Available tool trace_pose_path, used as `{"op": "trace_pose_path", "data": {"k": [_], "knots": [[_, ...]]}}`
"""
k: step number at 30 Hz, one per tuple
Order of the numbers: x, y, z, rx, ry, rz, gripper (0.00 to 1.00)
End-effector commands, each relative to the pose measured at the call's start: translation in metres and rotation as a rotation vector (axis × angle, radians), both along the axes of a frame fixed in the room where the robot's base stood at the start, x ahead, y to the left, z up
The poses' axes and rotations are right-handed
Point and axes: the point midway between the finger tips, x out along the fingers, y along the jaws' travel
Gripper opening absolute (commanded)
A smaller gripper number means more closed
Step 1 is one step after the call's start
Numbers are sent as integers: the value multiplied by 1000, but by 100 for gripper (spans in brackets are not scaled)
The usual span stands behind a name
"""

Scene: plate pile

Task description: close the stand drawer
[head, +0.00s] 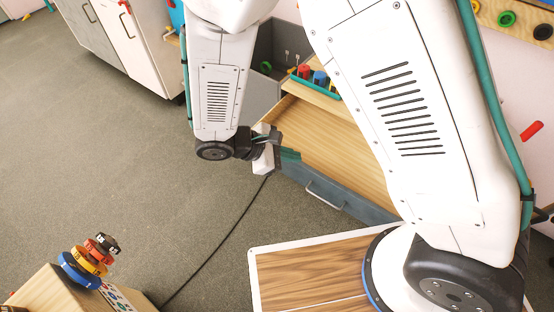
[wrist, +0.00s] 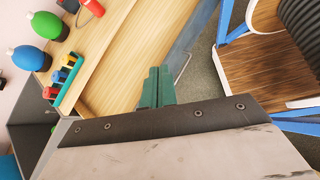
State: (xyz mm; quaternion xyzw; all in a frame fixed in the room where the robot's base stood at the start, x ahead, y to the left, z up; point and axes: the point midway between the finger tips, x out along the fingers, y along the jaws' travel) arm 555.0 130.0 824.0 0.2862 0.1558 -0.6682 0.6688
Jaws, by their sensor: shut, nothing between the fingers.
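The stand drawer (head: 345,160) is pulled out, showing its bare wooden inside and a grey-blue front with a pale handle (head: 325,197). Part of it is hidden behind my arm in the head view. The drawer also shows in the wrist view (wrist: 120,70), with its front panel (wrist: 195,35) towards the right. My gripper (head: 291,154) has teal fingers, shut and empty, at the drawer's left side near its front corner. The fingers also show in the wrist view (wrist: 158,85), over the drawer's inside. I cannot tell whether they touch it.
The wooden stand top (head: 318,97) bears a teal tray (wrist: 68,88) of coloured blocks. Green (wrist: 48,25) and blue (wrist: 27,58) bulbs sit beside it. A box (head: 45,290) at lower left carries coloured discs. A dark cable crosses the floor; the floor left of the drawer is otherwise clear.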

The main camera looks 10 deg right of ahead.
Motion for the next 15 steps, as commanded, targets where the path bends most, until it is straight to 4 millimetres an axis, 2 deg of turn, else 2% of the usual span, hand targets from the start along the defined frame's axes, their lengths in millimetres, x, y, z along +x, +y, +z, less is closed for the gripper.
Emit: {"op": "trace_pose_path", "data": {"k": [1,9,13,15], "knots": [[1,8,-19,-33,22,69,0],[12,47,-115,-166,108,458,0],[20,65,-156,-200,140,631,0],[32,76,-171,-203,144,715,0]]}}
